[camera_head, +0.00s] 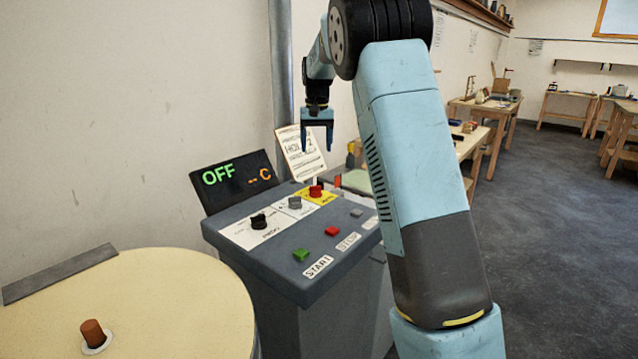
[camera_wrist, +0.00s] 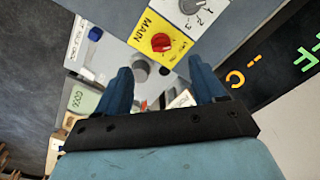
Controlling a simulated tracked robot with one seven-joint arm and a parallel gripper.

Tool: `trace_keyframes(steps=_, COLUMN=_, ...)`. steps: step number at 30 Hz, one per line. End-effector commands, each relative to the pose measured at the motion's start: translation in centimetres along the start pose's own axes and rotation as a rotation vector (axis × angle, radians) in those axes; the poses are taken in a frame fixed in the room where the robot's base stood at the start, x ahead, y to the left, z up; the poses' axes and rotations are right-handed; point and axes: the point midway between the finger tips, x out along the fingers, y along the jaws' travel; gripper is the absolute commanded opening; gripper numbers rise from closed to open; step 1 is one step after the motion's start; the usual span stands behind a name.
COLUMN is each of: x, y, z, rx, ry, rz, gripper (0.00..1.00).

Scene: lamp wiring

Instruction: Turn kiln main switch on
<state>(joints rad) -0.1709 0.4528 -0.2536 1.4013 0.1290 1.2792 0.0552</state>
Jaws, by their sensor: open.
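The kiln main switch is a red knob (camera_head: 316,191) on a yellow plate at the far corner of the grey control panel (camera_head: 262,265). In the wrist view the red knob (camera_wrist: 161,42) sits on the yellow plate marked MAIN (camera_wrist: 147,24), ahead of my fingers and apart from them. My gripper (camera_head: 317,148) hangs above the panel's far side, pointing down, open and empty. Its two blue fingers also show in the wrist view (camera_wrist: 163,88). The display (camera_head: 236,181) behind the panel reads OFF and "-- C".
The panel also has a black knob (camera_head: 258,221), a grey knob (camera_head: 295,202), a green START button (camera_head: 300,254) and a red STOP button (camera_head: 332,231). A vertical pipe (camera_head: 281,70) and a paper sign (camera_head: 301,153) stand behind. The round kiln lid (camera_head: 180,300) is at left.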

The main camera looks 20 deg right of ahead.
Motion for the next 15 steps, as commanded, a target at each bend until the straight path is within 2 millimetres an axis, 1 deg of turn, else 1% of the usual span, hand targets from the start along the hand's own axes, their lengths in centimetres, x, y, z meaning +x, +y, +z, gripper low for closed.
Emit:
trace_keyframes(steps=1, x=0.7, y=-0.2, z=-0.8, rx=0.001, ry=-0.007, rz=0.006, gripper=0.69)
trace_keyframes(steps=6, x=1.8, y=-0.2, z=-2.0, rx=0.008, ry=-0.021, rz=0.015, gripper=0.69)
trace_keyframes(steps=11, x=2.7, y=-0.1, z=-2.2, rx=0.011, ry=-0.023, rz=0.016, gripper=0.69)
trace_keyframes(steps=15, x=4.5, y=0.1, z=-2.1, rx=0.012, ry=-0.025, rz=0.017, gripper=0.69)
